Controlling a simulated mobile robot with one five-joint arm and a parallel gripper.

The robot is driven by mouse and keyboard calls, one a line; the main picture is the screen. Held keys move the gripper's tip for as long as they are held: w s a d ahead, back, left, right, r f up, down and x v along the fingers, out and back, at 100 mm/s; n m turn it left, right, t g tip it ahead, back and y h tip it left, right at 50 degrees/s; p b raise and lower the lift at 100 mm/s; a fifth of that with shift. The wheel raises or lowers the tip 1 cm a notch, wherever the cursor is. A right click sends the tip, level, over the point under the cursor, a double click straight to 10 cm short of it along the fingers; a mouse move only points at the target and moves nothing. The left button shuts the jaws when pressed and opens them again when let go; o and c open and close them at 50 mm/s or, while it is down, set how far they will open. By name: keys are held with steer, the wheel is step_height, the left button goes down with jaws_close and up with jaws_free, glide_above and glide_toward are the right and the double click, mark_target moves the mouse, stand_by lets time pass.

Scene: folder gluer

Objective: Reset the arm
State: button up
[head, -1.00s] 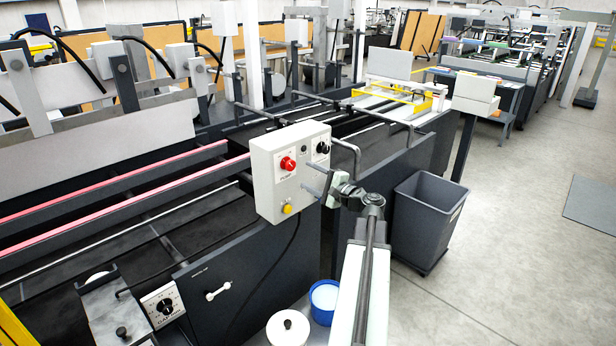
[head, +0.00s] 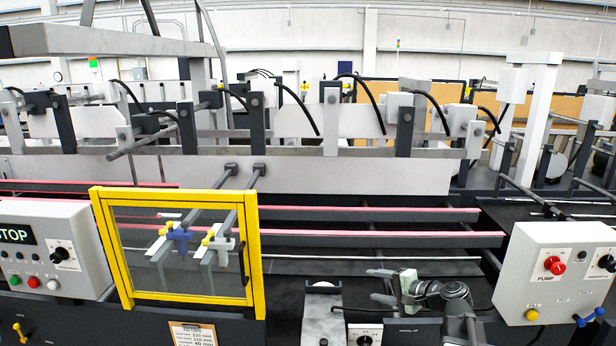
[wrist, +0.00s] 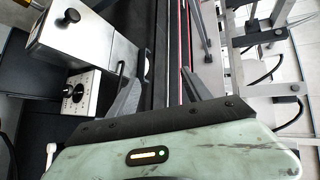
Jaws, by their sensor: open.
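My gripper (head: 374,287) is low in the head view, right of centre, with its fingers pointing left. It is over the front of the machine, beside the grey glue unit (head: 322,318) and left of the pump box (head: 552,270). In the wrist view my gripper (wrist: 163,88) has its two dark fingers apart with nothing between them. The glue unit (wrist: 85,38) with its black knob lies left of the fingers there. Whether my gripper touches anything is not clear.
A yellow-framed clear guard (head: 180,293) stands left of my gripper, with the STOP panel (head: 45,250) farther left. A small dial box (head: 365,335) is just below my gripper and also shows in the wrist view (wrist: 78,97). Pink-edged rails (head: 390,235) run behind.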

steer(key=s+a+f+n+g+h, duration=0.1)
steer(key=s+a+f+n+g, duration=0.3)
steer(key=a, duration=0.4)
steer(key=s+a+f+n+g+h, duration=0.1)
steer(key=s+a+f+n+g, duration=0.2)
steer(key=s+a+f, duration=0.3)
steer(key=s+d+f+n+g+h, duration=0.3)
steer(key=s+d+f+h, duration=0.1)
steer(key=s+d+h, duration=0.3)
steer(key=shift+d+f+n, duration=0.4)
steer(key=shift+d, duration=0.2)
steer(key=shift+c, duration=0.4)
